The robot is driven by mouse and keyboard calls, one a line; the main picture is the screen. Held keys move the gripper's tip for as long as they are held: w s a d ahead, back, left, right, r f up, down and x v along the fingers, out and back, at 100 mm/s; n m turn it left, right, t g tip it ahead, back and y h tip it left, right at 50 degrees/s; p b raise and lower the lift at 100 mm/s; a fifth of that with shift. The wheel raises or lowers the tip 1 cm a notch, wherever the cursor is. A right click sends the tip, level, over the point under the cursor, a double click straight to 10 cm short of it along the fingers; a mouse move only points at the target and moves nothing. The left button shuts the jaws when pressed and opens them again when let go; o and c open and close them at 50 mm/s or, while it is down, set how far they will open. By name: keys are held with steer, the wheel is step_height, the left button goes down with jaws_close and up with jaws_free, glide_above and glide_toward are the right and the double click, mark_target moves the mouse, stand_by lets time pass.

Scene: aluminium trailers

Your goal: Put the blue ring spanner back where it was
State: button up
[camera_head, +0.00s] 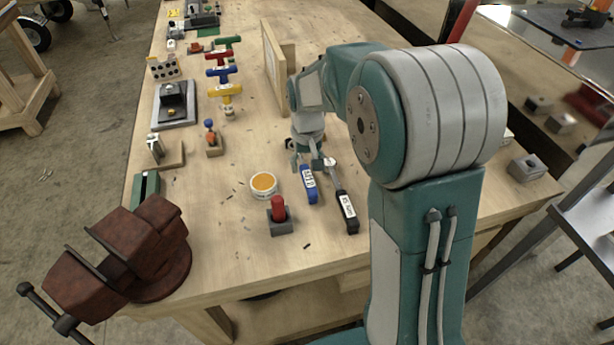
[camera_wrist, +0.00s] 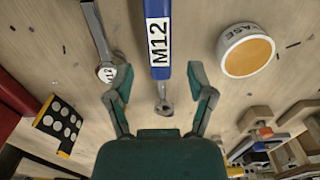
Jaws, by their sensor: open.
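The blue ring spanner (camera_head: 310,186) lies on the wooden bench. In the wrist view its blue handle (camera_wrist: 158,68), with a white M12 label, runs down from the top edge, and its metal ring end (camera_wrist: 164,107) points toward my palm. My gripper (camera_head: 309,163) is open at the ring end of the spanner. In the wrist view the fingers of my gripper (camera_wrist: 160,88) stand apart on either side of the spanner, with gaps to it. Whether the fingertips reach the bench top, I cannot tell.
A black-handled spanner (camera_head: 347,208) lies close on the right; its shank (camera_wrist: 97,35) is left of my fingers in the wrist view. A grease tub (camera_head: 263,185) and red-handled block (camera_head: 279,218) stand left. A wooden panel (camera_head: 274,62) stands behind. A vise (camera_head: 130,255) sits front left.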

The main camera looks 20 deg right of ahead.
step_height(320, 180, up, 6)
steer(key=shift+f, duration=0.15)
steer(key=s+r+t, duration=0.2)
steer(key=s+r, duration=0.2)
steer(key=s, duration=0.7)
steer(key=s+r+t, duration=0.3)
steer(key=s+r, duration=0.1)
steer(key=s, duration=0.8)
steer(key=shift+s+t, duration=0.15)
steer(key=shift+t, duration=0.15)
